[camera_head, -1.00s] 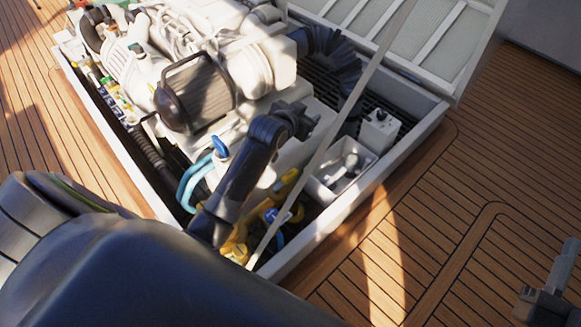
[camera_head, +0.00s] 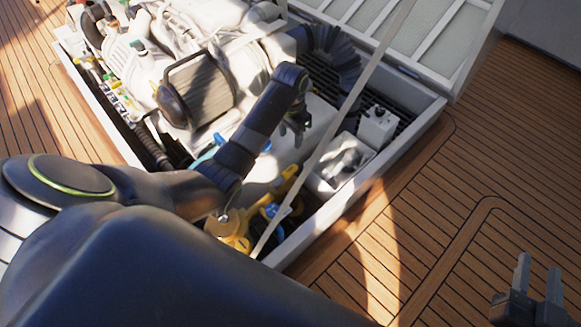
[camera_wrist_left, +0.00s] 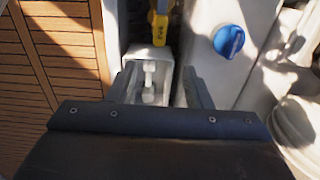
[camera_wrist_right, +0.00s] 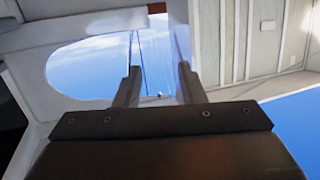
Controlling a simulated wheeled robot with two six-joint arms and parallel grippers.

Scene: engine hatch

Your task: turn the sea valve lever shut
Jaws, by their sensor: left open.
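A yellow lever (camera_head: 285,180) rises from a yellow fitting (camera_head: 233,228) in the near corner of the engine bay. I take it to be the sea valve lever; part of it also shows at the top of the left wrist view (camera_wrist_left: 160,22). My left gripper (camera_head: 297,124) hangs over the bay, beyond the lever and apart from it. In the left wrist view its fingers (camera_wrist_left: 158,84) are spread with nothing held between them. My right gripper (camera_head: 538,285) is open and empty over the deck at lower right.
A white open box (camera_head: 318,187) holding a pale fitting stands right of the lever. A thin pale strut (camera_head: 335,130) crosses the bay diagonally. The white engine (camera_head: 270,60) fills the back, and a blue cap (camera_wrist_left: 228,41) sits nearby. The deck at right is clear.

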